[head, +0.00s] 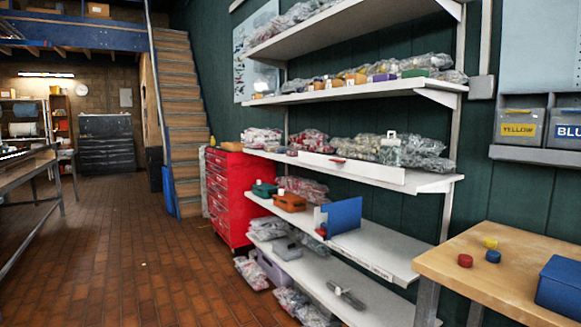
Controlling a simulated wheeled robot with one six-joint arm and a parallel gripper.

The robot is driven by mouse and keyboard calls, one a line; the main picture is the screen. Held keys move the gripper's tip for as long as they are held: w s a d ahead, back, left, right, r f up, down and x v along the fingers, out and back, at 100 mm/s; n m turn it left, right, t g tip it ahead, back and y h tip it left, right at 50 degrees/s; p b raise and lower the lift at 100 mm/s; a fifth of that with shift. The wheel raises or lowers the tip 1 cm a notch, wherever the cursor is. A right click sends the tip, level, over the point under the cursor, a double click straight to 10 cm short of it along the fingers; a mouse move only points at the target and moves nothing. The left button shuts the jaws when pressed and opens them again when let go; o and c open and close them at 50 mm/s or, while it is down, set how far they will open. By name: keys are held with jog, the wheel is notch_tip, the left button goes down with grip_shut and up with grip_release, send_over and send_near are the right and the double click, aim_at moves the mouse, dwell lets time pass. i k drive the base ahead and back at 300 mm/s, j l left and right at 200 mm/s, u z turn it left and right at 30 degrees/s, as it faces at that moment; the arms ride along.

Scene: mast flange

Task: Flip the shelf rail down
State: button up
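A white shelf rail (368,172) stands upright along the front edge of the middle shelf (432,183). A small red piece (338,161) shows on the rail near its left end. Bags of parts behind the rail are partly hidden by it. My gripper is not in the head view.
The shelf below holds an upright blue panel (345,215), a green bin (264,189) and an orange bin (289,202). A red drawer cabinet (229,193) stands left of the shelves. A wooden table (480,262) is at right.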

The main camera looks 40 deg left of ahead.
aim_at(392, 176)
jog(key=u, duration=1.3)
